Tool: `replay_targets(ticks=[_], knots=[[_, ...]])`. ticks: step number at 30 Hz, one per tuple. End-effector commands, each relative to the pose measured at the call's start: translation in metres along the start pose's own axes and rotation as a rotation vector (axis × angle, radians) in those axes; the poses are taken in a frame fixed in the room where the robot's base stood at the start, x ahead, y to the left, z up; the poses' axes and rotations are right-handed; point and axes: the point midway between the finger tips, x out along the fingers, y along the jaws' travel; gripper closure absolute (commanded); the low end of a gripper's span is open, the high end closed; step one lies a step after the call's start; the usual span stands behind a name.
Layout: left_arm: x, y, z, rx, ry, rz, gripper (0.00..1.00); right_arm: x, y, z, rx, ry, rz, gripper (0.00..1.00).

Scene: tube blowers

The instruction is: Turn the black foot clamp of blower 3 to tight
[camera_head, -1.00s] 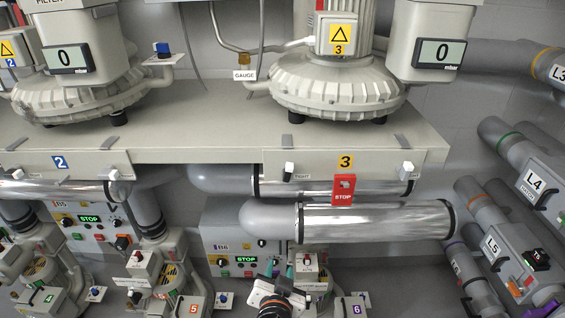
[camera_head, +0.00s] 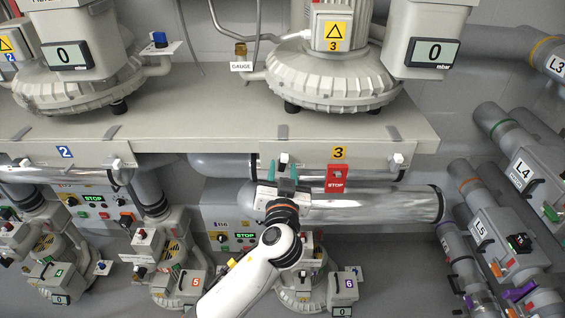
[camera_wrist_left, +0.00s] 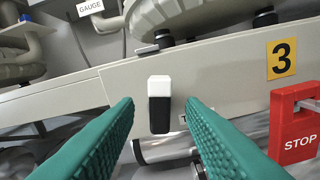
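Blower 3 (camera_head: 335,85) stands on the bench, with the yellow 3 plate (camera_head: 339,153) on the bench's front edge below it. A small clamp lever with a white top and black lower part (camera_wrist_left: 160,112) sits on that front edge, left of the plate; its white top shows in the head view (camera_head: 284,157). My left gripper (camera_wrist_left: 160,106) is open, its teal fingers on either side of the lever with gaps to both. It also shows in the head view (camera_head: 284,171). My right gripper is not in view.
A red STOP tag (camera_head: 338,178) hangs just right of the lever. Another light clamp (camera_head: 398,158) is farther right. A silver pipe (camera_head: 375,204) runs below the bench edge, behind my left arm. Smaller blowers and panels stand lower down.

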Motion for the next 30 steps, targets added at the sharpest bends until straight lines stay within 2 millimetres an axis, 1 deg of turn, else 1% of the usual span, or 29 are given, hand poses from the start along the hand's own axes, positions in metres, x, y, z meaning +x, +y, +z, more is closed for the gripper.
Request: replay_targets(ticks=[1, 4, 13, 14, 18, 20, 21, 30], knots=[[0.0054, 0.0006, 0.0014, 0.002, 0.000, 0.001, 0.64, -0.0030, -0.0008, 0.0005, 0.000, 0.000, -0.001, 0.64], [0.0116, 0.0006, 0.0004, 0.000, 0.001, 0.001, 0.64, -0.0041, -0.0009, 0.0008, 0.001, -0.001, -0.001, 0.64], [0.0140, 0.0003, -0.0009, 0.000, 0.002, 0.000, 0.64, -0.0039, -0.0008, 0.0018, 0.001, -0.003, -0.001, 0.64], [0.0140, 0.0003, -0.0009, 0.000, 0.002, 0.000, 0.65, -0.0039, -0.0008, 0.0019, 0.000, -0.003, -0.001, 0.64], [0.0138, 0.0003, -0.0008, 0.000, 0.002, 0.000, 0.88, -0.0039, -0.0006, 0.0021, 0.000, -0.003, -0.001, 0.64], [0.0138, 0.0003, -0.0008, 0.000, 0.002, 0.000, 0.98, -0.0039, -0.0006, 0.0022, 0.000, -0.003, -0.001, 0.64], [0.0138, 0.0003, -0.0007, 0.000, 0.002, 0.000, 1.00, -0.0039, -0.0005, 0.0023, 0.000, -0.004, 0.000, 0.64], [0.0137, 0.0001, -0.0008, 0.028, 0.001, 0.000, 1.00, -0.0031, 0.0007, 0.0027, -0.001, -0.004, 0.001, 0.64]])
